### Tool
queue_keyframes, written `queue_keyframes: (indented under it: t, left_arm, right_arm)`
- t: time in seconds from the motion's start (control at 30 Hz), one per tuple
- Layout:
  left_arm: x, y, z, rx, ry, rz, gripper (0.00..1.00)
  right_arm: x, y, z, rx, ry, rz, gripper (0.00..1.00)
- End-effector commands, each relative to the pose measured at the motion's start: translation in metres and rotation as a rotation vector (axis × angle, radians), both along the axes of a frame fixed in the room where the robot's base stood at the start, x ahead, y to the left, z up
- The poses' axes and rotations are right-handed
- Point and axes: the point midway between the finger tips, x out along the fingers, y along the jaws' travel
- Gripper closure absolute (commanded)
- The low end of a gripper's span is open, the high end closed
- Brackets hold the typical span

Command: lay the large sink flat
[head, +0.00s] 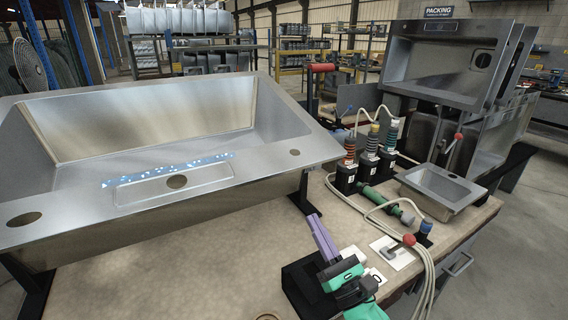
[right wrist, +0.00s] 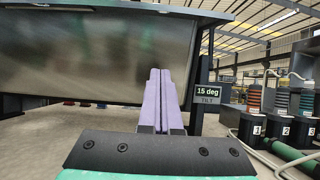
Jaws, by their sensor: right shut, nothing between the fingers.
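The large steel sink (head: 255,165) fills the left of the head view, resting on black supports (head: 303,195) above the workbench. It looks tilted, its open basin facing up and towards me. Its outer wall (right wrist: 75,55) shows close up in the right wrist view, beside a small sign (right wrist: 208,93) reading "15 deg TILT". My right gripper (head: 315,220), with lavender fingers, is in front of the sink's near right corner, low over the bench. Its fingers (right wrist: 160,75) are shut with nothing between them. I cannot tell whether they touch the sink. My left gripper is not in view.
Right of the sink stand several numbered black units with coloured rings (head: 348,170), a green cylinder (head: 386,203), looping hoses and a small steel sink (head: 440,188). A red-knobbed lever (head: 408,240) sits near the bench's right edge. More sinks (head: 445,65) stand racked behind.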

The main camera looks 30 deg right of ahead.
Motion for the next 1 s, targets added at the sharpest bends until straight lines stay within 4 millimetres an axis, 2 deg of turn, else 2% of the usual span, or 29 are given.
queue_keyframes:
  t: [0.17, 0.6, 0.7, 0.8, 1.0]
  left_arm:
    - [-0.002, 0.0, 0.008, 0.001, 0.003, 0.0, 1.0]
    - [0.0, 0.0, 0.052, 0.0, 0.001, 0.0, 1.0]
    - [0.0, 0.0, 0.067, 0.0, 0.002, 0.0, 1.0]
    - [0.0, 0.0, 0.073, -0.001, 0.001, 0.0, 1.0]
    - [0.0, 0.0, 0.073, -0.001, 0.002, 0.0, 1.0]
  right_arm:
    - [0.01, -0.001, 0.009, 0.006, -0.004, -0.001, 1.0]
    - [0.09, 0.0, 0.059, 0.004, -0.004, 0.0, 1.0]
    - [0.082, 0.0, 0.078, 0.004, -0.001, 0.0, 1.0]
    - [0.078, 0.0, 0.086, 0.003, 0.0, 0.001, 1.0]
    - [0.077, 0.0, 0.088, 0.002, 0.0, 0.0, 1.0]
